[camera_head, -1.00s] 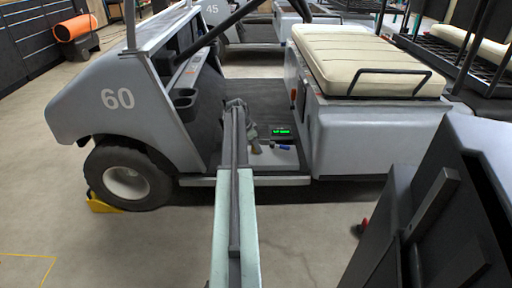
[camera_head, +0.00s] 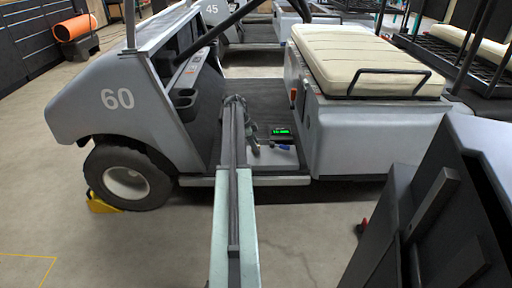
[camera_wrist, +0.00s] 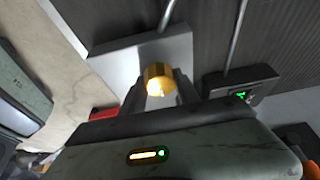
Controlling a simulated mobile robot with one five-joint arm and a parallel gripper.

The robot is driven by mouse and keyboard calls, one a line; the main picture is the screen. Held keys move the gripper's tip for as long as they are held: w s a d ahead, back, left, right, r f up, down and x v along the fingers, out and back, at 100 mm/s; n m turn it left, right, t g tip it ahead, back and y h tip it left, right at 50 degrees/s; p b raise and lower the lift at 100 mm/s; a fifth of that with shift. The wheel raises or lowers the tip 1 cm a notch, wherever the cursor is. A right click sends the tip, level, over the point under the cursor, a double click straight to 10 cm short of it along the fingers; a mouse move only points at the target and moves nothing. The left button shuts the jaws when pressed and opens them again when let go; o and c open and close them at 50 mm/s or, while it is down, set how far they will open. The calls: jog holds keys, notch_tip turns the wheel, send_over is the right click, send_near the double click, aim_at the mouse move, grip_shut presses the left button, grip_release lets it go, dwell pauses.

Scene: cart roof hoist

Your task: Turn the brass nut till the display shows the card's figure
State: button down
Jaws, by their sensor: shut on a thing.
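The brass nut (camera_wrist: 156,80) shows in the wrist view on a pale plate (camera_wrist: 112,62), between the fingers of my gripper (camera_wrist: 158,92). My gripper is shut on it. In the head view my gripper (camera_head: 252,143) reaches down to the cart floor, and the nut cannot be made out there. The display (camera_head: 281,133) is a small black box with green digits, right of my gripper. It also shows in the wrist view (camera_wrist: 243,92), tilted. Its digits are too small to read in both views. I cannot make out the card.
The grey cart marked 60 (camera_head: 118,98) surrounds the work spot, with its cream seat (camera_head: 350,60) to the right. A small blue item (camera_head: 284,147) lies on the floor beside the display. A yellow chock (camera_head: 100,203) sits at the front wheel.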

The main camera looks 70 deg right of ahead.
jog(key=shift+a, duration=0.1)
jog(key=c, duration=0.9)
grip_release()
jog(key=p+v, duration=0.7)
jog(key=shift+r, duration=0.3)
jog(key=shift+w, duration=0.15)
